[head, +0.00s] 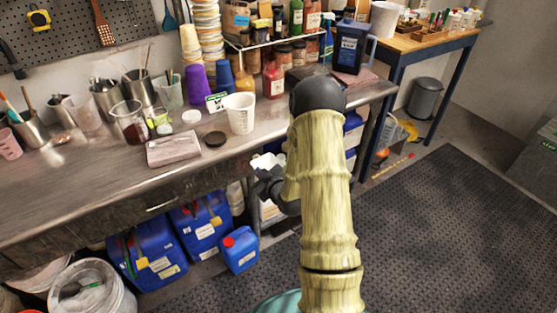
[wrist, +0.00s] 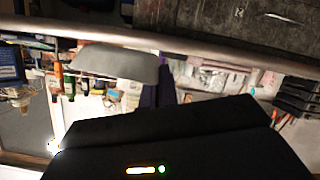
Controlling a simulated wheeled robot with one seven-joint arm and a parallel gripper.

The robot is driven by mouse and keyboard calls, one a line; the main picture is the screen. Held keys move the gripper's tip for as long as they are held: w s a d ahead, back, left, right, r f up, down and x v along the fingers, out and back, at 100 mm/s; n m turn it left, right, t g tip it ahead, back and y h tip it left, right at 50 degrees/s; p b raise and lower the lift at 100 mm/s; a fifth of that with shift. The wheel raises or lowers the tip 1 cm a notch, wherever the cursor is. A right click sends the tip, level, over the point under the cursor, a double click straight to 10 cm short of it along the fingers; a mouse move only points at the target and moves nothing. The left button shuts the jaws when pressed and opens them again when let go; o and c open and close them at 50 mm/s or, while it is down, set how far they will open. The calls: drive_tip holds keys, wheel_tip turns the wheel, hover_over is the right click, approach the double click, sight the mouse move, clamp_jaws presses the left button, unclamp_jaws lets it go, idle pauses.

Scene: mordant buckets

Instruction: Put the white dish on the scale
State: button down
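My gripper (head: 268,186) is at the front edge of the workbench, below the worktop level in the head view, partly behind my arm. A small white dish (head: 264,162) shows right at its fingers. In the wrist view a pale shallow shape, apparently this dish (wrist: 115,65), hangs just beyond the black gripper body. The gripper seems shut on the dish; its fingertips are hidden. A flat greyish-pink slab (head: 173,149) lies on the worktop to the left of the gripper; it may be the scale, but I cannot tell surely.
A white beaker (head: 239,113), a dark round lid (head: 214,139) and a glass of dark liquid (head: 129,121) stand near the slab. The workbench (head: 70,190) has bare metal on its left front. Blue canisters (head: 203,224) stand below it.

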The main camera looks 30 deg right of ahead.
drive_tip(key=s+a+f, duration=0.4)
drive_tip(key=a+f, duration=0.4)
drive_tip(key=a, duration=0.3)
drive_tip(key=shift+s+a+f, duration=0.15)
drive_tip(key=shift+s+f, duration=0.15)
drive_tip(key=shift+w, duration=0.1)
